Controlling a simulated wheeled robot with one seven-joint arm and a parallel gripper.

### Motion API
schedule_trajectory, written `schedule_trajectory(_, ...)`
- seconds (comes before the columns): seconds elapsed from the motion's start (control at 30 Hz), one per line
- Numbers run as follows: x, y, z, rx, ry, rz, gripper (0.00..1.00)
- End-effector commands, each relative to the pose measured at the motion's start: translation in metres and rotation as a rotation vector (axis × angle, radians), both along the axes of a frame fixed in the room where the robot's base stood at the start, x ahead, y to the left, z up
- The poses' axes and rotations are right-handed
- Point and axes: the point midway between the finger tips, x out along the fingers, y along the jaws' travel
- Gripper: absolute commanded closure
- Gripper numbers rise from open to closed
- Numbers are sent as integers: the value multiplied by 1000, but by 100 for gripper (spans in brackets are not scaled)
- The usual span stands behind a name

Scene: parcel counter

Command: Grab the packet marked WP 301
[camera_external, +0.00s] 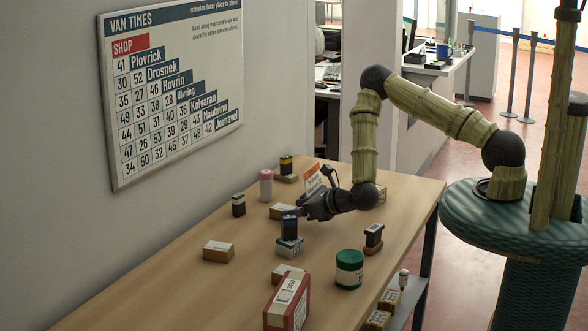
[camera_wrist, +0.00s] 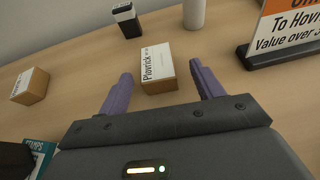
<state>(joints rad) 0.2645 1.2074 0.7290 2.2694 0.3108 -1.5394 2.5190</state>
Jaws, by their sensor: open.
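A small brown box packet (camera_wrist: 158,70) with a white top label reading "Plovrick" stands on the counter in the wrist view. It also shows in the external view (camera_external: 280,211), just beyond my gripper. My gripper (camera_wrist: 161,77) is open, with its two purple fingers on either side of the packet's near end. I cannot tell whether they touch it. In the external view my gripper (camera_external: 298,211) is low over the counter. I cannot read WP 301 on any packet. Another box packet (camera_external: 218,251) with a white top lies to the left; it shows in the wrist view (camera_wrist: 30,86).
A dark block (camera_external: 289,228) on a small box stands close to my gripper. An orange-and-white sign (camera_external: 313,179), a pink-topped bottle (camera_external: 266,185), a black-and-white item (camera_external: 238,205) and a green-lidded jar (camera_external: 349,270) stand around.

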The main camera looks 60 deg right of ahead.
Motion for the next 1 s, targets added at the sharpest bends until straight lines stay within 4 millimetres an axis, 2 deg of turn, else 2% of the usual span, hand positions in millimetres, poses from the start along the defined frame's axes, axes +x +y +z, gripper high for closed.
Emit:
schedule_trajectory(0.2, 27, 2, -10, 0, -1, 2, 34)
schedule_trajectory(0.3, 34, 1, -14, -1, 0, 3, 34)
schedule_trajectory(0.87, 35, 0, -16, 0, 0, 0, 34)
schedule_trajectory(1.0, 35, 0, -16, -1, 0, 0, 59)
